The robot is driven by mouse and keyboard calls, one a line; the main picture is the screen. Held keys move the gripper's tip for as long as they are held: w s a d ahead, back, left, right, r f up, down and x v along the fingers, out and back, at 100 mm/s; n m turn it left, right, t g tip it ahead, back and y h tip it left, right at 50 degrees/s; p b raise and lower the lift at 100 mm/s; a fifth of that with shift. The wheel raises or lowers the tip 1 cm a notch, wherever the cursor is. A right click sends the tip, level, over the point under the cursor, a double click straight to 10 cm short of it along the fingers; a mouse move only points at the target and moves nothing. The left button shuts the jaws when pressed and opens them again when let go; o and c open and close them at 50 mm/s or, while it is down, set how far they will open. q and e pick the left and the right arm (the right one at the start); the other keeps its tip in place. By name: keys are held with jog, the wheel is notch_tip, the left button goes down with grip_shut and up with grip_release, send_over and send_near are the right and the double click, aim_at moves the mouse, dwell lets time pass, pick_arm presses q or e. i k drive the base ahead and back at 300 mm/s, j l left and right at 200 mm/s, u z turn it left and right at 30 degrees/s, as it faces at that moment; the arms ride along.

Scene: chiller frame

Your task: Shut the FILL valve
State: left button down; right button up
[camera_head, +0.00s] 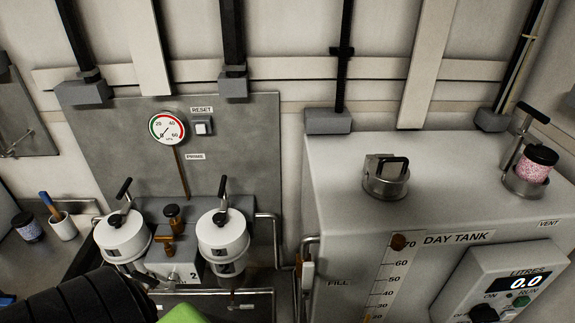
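The FILL label (338,283) is on the front of the grey day tank (330,200), near its left edge. Just left of it, a pipe with a pale block-like part (307,274) runs down the tank's side. This may be the FILL valve, but its handle and position are not clear, and its lower part is cut off by the frame. A black ribbed part of my arm and a green piece show at the bottom left. No gripper fingers are in view, so I see no contact with the valve.
Two white filter housings (223,240) with black T-handles stand left of the tank, with brass fittings (168,240) between them. A pressure gauge (166,128) is on the panel behind. A lidded jar (536,164) and a metal cap (385,180) are on the tank top. A display reads 0.0.

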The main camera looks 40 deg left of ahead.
aim_at(308, 268)
jog(key=k+u, duration=0.1)
jog(key=u, duration=0.8)
jog(key=k+l, duration=0.15)
